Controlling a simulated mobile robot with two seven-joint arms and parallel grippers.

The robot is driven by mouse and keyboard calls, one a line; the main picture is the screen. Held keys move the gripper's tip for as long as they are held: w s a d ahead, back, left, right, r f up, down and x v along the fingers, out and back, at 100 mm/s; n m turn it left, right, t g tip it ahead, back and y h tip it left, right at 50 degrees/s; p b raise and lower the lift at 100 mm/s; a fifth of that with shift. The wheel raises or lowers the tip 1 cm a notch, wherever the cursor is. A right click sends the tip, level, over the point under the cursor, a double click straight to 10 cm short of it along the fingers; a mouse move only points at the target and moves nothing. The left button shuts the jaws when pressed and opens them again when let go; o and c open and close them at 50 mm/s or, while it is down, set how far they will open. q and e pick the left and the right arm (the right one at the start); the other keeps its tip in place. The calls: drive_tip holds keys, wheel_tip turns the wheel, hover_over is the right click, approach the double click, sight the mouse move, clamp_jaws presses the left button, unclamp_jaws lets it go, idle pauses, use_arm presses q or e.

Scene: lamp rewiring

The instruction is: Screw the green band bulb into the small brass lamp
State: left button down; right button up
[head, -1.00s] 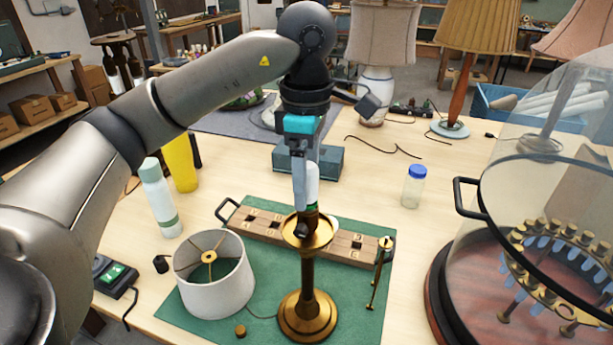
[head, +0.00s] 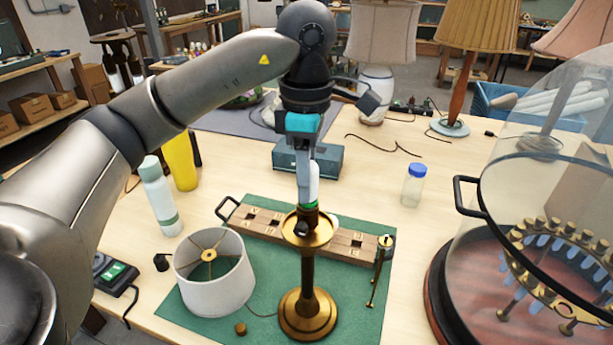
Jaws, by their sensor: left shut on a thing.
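The small brass lamp (head: 308,275) stands upright on the green mat (head: 345,306), its round brass cup at the top. My left gripper (head: 307,208) points down over this cup and is shut on the green band bulb (head: 314,182). The bulb is white and upright, with its green band low down, just above the cup. The gripper's finger hides part of the bulb. The bulb's base and the lamp's socket are hidden, so I cannot tell how far the base sits in. My right gripper is not in view.
A white lampshade (head: 215,280) stands left of the lamp. A wooden block with slots (head: 270,232) lies behind it. A glass dome (head: 550,190) over a wooden base stands at right. A blue-capped jar (head: 413,187) and a white-and-green bottle (head: 160,197) stand farther back.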

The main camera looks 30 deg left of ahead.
use_arm(q)
drive_tip(key=m+b, duration=0.1)
drive_tip(key=m, duration=0.7)
drive_tip(key=shift+w+b, duration=0.1)
drive_tip(key=shift+b, duration=0.2)
drive_tip(key=m, duration=0.8)
drive_tip(key=shift+b, duration=0.3)
drive_tip(key=shift+m, duration=0.6)
drive_tip(key=m, duration=0.7)
drive_tip(key=shift+d, duration=0.1)
